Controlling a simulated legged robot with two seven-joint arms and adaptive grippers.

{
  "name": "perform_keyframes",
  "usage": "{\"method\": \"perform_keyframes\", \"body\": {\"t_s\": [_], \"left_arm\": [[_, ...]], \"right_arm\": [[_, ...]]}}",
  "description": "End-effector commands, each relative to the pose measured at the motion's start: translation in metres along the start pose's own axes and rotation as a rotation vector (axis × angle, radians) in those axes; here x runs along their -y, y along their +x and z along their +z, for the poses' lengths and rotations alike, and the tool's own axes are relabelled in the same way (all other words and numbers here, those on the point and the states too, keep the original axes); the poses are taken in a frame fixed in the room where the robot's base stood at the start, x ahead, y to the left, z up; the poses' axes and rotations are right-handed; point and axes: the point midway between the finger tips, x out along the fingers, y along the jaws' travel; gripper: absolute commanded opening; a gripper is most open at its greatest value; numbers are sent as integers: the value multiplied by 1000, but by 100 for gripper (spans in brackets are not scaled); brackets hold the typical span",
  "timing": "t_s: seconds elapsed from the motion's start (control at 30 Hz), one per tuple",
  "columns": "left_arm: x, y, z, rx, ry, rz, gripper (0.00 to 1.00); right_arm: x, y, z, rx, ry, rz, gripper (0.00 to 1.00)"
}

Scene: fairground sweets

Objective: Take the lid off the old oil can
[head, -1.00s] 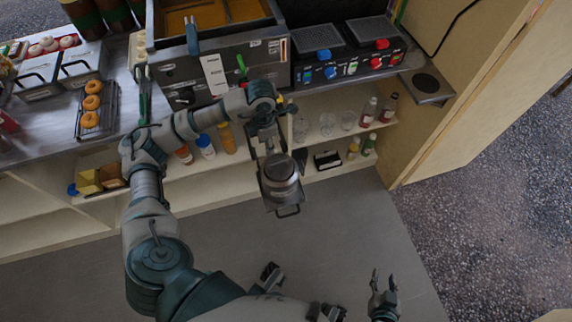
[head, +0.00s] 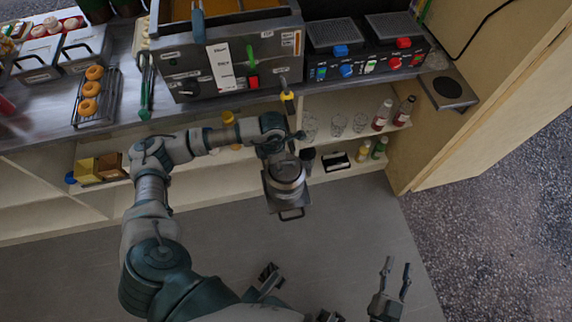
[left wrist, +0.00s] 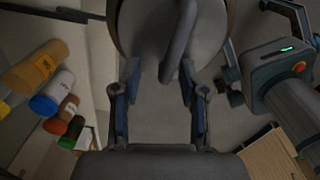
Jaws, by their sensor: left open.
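The old oil can (head: 286,190) is a round metal can with a grey lid (head: 288,171) on top, in the head view. It stands below the counter front on a dark metal stand (head: 272,207). My left gripper (head: 277,152) is just above it, fingers partly hidden by my wrist. In the left wrist view the lid (left wrist: 140,25) fills the top middle and its bar handle (left wrist: 180,45) reaches between the open fingers of my left gripper (left wrist: 160,85). I cannot tell whether they touch. My right gripper (head: 394,278) is open and empty over the floor.
A fryer (head: 215,70) and a hob unit (head: 365,50) stand on the counter behind. A shelf beneath holds glasses (head: 337,125), sauce bottles (head: 383,115) and paper trays (head: 98,168). A wooden side panel (head: 440,140) closes the right side. Floor in front is clear.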

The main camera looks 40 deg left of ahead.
Motion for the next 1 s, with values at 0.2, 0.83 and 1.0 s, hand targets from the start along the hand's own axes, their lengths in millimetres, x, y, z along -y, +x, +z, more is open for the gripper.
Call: {"method": "perform_keyframes", "body": {"t_s": [0.2,0.83,1.0], "left_arm": [[2,-2,2,0,1,3,28],[0,-6,1,2,1,1,0],[1,-21,1,2,0,4,0]], "right_arm": [[-2,-1,0,0,3,0,40],[-1,2,1,13,0,1,40],[-3,-3,10,92,-4,4,40]]}}
